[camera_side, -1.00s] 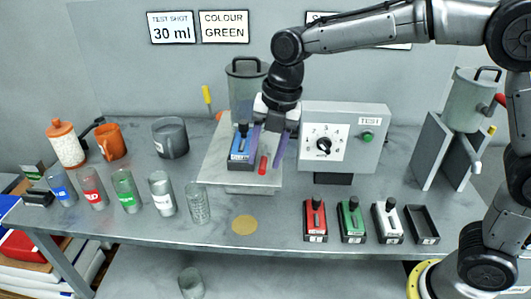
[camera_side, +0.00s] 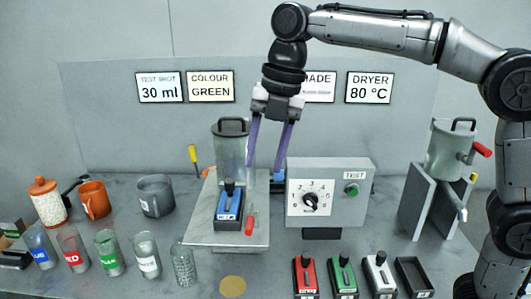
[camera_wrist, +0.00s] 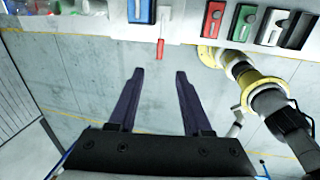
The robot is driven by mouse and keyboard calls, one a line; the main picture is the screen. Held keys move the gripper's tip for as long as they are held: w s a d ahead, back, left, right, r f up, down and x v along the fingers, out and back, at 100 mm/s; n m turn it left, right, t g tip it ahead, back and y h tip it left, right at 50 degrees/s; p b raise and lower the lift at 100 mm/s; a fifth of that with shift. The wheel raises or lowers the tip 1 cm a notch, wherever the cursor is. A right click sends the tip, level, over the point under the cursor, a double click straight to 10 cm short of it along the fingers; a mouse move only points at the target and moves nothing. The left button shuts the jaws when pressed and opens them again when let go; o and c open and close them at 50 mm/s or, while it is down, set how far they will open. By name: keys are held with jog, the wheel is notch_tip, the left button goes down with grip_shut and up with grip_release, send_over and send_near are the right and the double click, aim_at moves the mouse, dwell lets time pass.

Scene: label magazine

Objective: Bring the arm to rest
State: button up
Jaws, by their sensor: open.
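My gripper (camera_side: 265,170) is open and empty, with its two long purple fingers pointing down. In the side view it is raised above the bench, between the clear lidded vessel and the grey control box. In the wrist view my gripper (camera_wrist: 158,75) has its fingers spread with only floor between them. The blue magazine (camera_side: 229,206) sits on the light plate, below and left of the fingers; it also shows at the top of the wrist view (camera_wrist: 140,10).
The control box (camera_side: 328,192) with dial and green button stands right of my gripper. Red (camera_side: 306,276), green and white magazines and an empty black tray (camera_side: 414,277) line the front. Cups stand at left. A grey hopper (camera_side: 453,150) on a stand is at right. Signs hang behind.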

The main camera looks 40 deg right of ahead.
jog(key=shift+r, duration=0.15)
jog(key=s+d+r+m+t, duration=0.2)
jog(key=s+d+m, duration=0.3)
jog(key=s+d, duration=0.5)
jog(key=s+d+f+m+t+h, duration=0.1)
jog(key=s+d+f+m+t, duration=0.1)
jog(key=s+f+m, duration=1)
jog(key=shift+d+f+m+h, duration=0.35)
jog(key=shift+f+m, duration=0.85)
jog(key=shift+m, duration=3.6)
